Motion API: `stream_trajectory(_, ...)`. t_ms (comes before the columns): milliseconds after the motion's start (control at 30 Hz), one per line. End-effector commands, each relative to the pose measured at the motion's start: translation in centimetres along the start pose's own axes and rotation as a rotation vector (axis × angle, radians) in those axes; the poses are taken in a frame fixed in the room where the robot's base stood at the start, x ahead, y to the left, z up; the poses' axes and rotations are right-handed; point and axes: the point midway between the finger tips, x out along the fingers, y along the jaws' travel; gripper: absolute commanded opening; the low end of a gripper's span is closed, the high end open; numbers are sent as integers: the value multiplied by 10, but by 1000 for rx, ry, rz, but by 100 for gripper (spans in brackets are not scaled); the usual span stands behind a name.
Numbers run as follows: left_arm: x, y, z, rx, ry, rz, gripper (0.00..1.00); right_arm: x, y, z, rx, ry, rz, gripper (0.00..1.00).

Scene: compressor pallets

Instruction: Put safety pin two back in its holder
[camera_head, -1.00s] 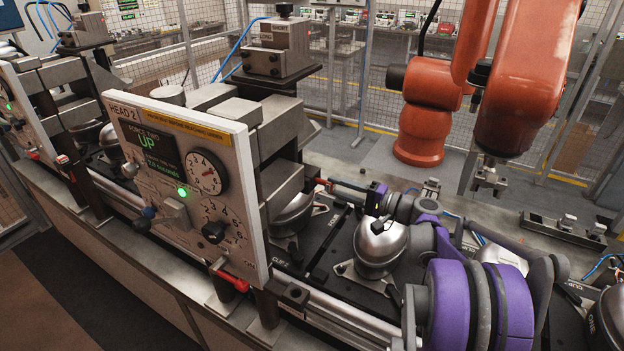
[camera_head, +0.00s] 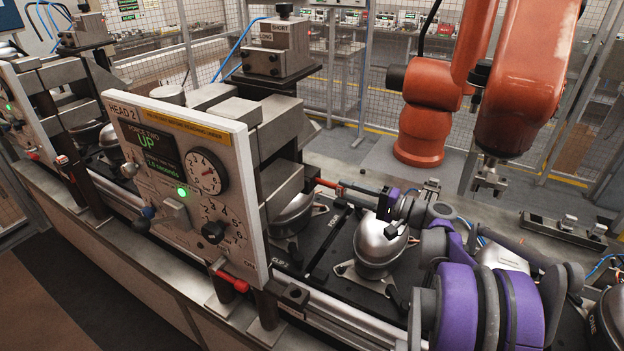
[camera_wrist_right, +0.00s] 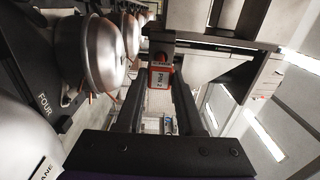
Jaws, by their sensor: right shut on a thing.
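My right gripper (camera_head: 342,187) reaches in from the right to the far side of press head two (camera_head: 180,180). It is shut on a red tag-like block, safety pin two (camera_wrist_right: 160,76), whose lettering appears to read "PIN 2" in the wrist view. In the head view a small red part of the pin (camera_head: 326,183) shows beside the head's right column. The pin's shaft and tip are hidden, and I cannot make out its holder. My left gripper is not in view.
A silver compressor dome (camera_head: 380,245) stands under my right forearm, close to it. An orange robot arm (camera_head: 425,120) stands behind. A red handle (camera_head: 232,282) sticks out low at the panel's front. Wire fencing closes the back.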

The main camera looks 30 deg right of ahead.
Motion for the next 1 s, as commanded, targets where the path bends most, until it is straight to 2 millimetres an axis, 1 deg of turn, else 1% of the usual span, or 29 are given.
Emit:
stream_trajectory(233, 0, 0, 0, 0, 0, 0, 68, -3, 0, 0, 0, 1, 0, 0)
stream_trajectory(1000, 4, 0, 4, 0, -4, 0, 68, -42, 0, 0, 0, 1, -1, 0)
